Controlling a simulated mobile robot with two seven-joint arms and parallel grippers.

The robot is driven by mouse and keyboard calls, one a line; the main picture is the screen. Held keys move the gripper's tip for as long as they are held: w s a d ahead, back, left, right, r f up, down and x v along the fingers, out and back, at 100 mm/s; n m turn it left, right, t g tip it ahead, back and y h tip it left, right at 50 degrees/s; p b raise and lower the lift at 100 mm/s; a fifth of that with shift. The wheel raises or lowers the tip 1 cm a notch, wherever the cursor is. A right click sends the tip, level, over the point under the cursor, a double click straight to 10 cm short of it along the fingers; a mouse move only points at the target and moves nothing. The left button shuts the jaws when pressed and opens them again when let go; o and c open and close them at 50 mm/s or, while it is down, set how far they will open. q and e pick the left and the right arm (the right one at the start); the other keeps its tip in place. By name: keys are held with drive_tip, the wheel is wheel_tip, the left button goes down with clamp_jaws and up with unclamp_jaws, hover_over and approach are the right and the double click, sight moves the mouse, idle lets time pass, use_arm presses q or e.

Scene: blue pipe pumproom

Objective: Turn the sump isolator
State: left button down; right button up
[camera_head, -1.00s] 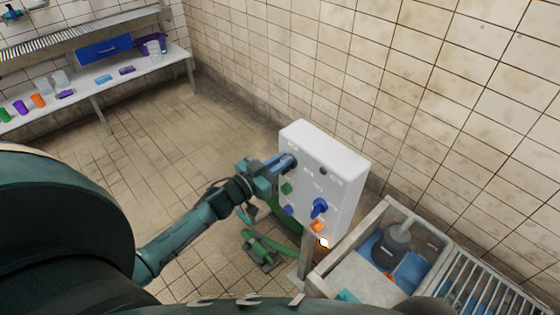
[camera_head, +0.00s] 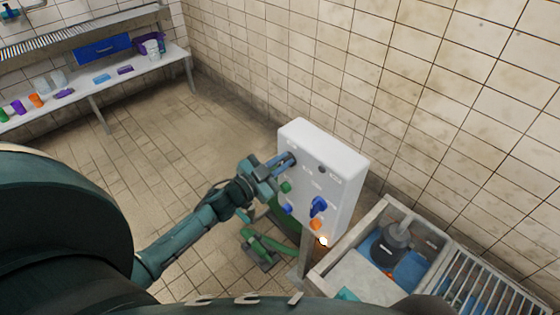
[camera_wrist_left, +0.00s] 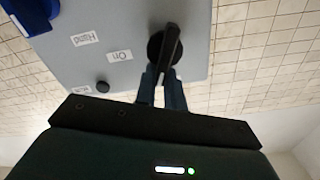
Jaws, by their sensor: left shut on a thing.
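A white control panel (camera_head: 315,180) stands on a post near the tiled wall. A black rotary handle sits at its upper left, mostly hidden by my gripper in the head view. In the left wrist view the black handle (camera_wrist_left: 166,44) stands out from its round base, and a label reading "On" is beside it. My left gripper (camera_head: 284,162) is at this handle. Its two fingers (camera_wrist_left: 161,88) are close together and shut on the handle's near end. I cannot read a sump label. My right gripper is not in view.
The panel also carries a blue handle (camera_head: 318,206), a green button (camera_head: 286,187) and an orange button (camera_head: 316,224). A green pump (camera_head: 262,247) is on the floor below. A sink unit (camera_head: 360,272) stands at the right. A bench (camera_head: 135,75) is at the back left.

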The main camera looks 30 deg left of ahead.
use_arm(q)
drive_tip(key=m, duration=0.2)
drive_tip(key=m+b, duration=0.1)
drive_tip(key=m, duration=0.1)
drive_tip(key=d+f+m, duration=0.1)
drive_tip(key=shift+s+m, duration=0.15)
drive_tip(key=shift+m, duration=0.25)
drive_tip(key=m+b, duration=0.2)
drive_tip(key=m, duration=0.1)
drive_tip(key=shift+s+d+f, duration=0.1)
drive_tip(key=shift+f, duration=0.2)
drive_tip(key=shift+f+m+b, duration=0.15)
drive_tip(key=shift+m+b, duration=0.2)
drive_tip(key=shift+m, duration=0.65)
drive_tip(key=shift+f+m+b, duration=0.15)
drive_tip(key=shift+m+b, duration=0.2)
drive_tip(key=shift+m, duration=0.85)
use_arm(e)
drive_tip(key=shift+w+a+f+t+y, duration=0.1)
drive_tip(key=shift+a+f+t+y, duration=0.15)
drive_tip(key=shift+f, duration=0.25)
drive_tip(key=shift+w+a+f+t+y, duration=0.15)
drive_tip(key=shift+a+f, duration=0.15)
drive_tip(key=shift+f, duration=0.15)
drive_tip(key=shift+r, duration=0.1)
use_arm(q)
drive_tip(key=c, duration=1.5)
unclamp_jaws()
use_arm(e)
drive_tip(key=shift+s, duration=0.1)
